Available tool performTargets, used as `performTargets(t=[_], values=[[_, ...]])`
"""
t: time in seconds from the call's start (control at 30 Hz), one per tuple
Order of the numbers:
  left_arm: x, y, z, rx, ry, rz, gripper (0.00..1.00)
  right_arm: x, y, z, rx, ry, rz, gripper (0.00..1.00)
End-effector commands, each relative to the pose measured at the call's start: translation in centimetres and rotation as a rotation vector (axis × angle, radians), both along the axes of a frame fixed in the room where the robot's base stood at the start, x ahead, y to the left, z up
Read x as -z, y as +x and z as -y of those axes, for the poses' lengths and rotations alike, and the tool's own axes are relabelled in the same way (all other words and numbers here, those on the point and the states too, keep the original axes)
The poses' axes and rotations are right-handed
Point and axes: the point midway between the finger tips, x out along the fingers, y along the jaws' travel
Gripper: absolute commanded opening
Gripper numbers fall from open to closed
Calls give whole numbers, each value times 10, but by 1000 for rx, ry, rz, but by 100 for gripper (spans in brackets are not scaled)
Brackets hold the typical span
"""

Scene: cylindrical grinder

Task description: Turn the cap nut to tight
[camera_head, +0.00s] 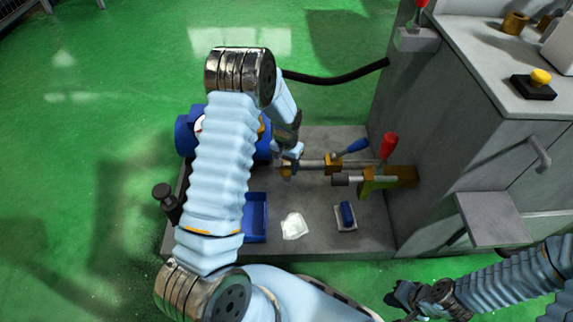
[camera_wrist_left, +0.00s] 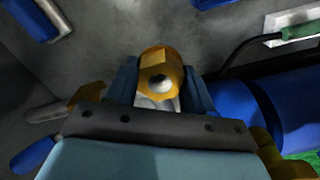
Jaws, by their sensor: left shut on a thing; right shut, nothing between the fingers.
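The brass cap nut (camera_wrist_left: 161,66) sits between the two blue fingers of my left gripper (camera_wrist_left: 160,95) in the left wrist view. The fingers are shut on it, one on each side. In the head view my left gripper (camera_head: 288,155) reaches down over the grey machine bed, at the left end of a horizontal rod, and mostly hides the nut. My right gripper (camera_head: 404,298) is shut and empty at the lower right, away from the bed. Whether the nut is tight cannot be seen.
A brass block with a red-handled lever (camera_head: 388,146) and a blue lever (camera_head: 352,147) stand right of my left gripper. A blue motor (camera_head: 186,136) is behind my left arm. A blue tray (camera_head: 257,219), white cloth (camera_head: 294,226) and blue block (camera_head: 347,213) lie on the front bed. A grey cabinet (camera_head: 440,120) rises on the right.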

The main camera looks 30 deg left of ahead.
Motion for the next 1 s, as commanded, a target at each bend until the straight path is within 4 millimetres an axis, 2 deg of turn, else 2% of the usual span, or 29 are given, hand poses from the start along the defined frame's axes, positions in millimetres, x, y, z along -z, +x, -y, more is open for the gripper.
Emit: performTargets(t=[0.27, 1.0], values=[[0, 0, -1, 146, -1, 0, 21, 3, 0, 0, 0, 1, -1, 0], [-1, 0, 0, 820, -1, 0, 21, 6, 0, -1, -2, 2, -1, 0]])
